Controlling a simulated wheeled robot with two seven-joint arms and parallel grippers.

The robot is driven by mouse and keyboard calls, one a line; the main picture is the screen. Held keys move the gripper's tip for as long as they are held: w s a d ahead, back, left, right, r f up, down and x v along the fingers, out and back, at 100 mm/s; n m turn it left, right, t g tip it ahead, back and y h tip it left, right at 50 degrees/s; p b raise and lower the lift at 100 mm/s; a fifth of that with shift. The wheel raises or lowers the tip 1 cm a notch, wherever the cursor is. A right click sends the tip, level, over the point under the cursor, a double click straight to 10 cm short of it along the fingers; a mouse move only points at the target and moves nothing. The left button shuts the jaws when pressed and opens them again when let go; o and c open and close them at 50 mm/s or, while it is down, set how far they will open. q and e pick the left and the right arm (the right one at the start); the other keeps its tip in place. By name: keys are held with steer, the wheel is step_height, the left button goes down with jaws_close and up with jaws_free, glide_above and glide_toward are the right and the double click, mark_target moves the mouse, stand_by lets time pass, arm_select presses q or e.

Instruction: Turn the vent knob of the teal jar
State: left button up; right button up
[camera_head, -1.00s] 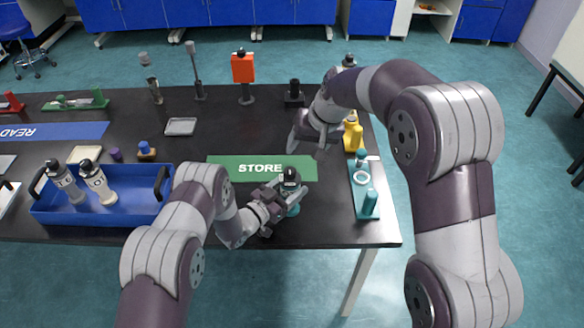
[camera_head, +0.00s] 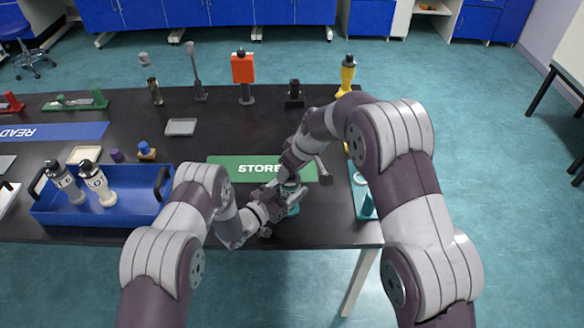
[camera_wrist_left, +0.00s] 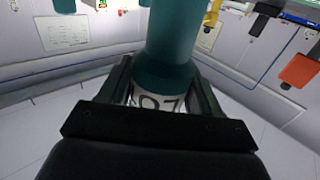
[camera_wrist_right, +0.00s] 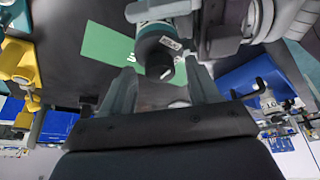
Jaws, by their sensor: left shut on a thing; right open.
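In the left wrist view the jar's teal body (camera_wrist_left: 172,50) and a white label with dark digits sit between the fingers. My right gripper (camera_head: 305,172) is open above the jar. In the right wrist view the jar's dark top with the vent knob (camera_wrist_right: 158,58) shows just beyond and between the open fingertips (camera_wrist_right: 160,85), apparently without contact. The head view mostly hides the knob.
The green STORE mat (camera_head: 226,166) lies behind the jar. A teal rack (camera_head: 361,198) at the right table edge is partly hidden by my right arm. A blue tray (camera_head: 132,209) with two bottles stands at the left. A yellow bottle (camera_head: 347,72) stands at the back right.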

steer(key=c, duration=1)
steer(key=shift+c, duration=0.2)
steer(key=shift+m, duration=0.4)
steer(key=m, duration=0.2)
steer(key=m+h, duration=0.1)
steer(key=shift+a+m+t+h, duration=0.2)
steer(key=shift+m+t+h, duration=0.1)
steer(key=shift+m+t, duration=0.1)
steer(key=m, duration=0.2)
steer(key=m+h, duration=0.1)
steer(key=m, duration=0.1)
steer(key=shift+s+a+h, duration=0.1)
steer(key=shift+a+h, duration=0.05)
steer(key=shift+h, duration=0.15)
steer(key=m+h, duration=0.1)
steer(key=m, duration=0.4)
steer(key=shift+a+h, duration=0.1)
steer(key=shift+h, duration=0.3)
steer(key=m+h, duration=0.1)
steer(key=m, duration=0.3)
steer(key=shift+a+g, duration=0.1)
steer(key=shift+g, duration=0.2)
steer(key=shift+m+h, duration=0.3)
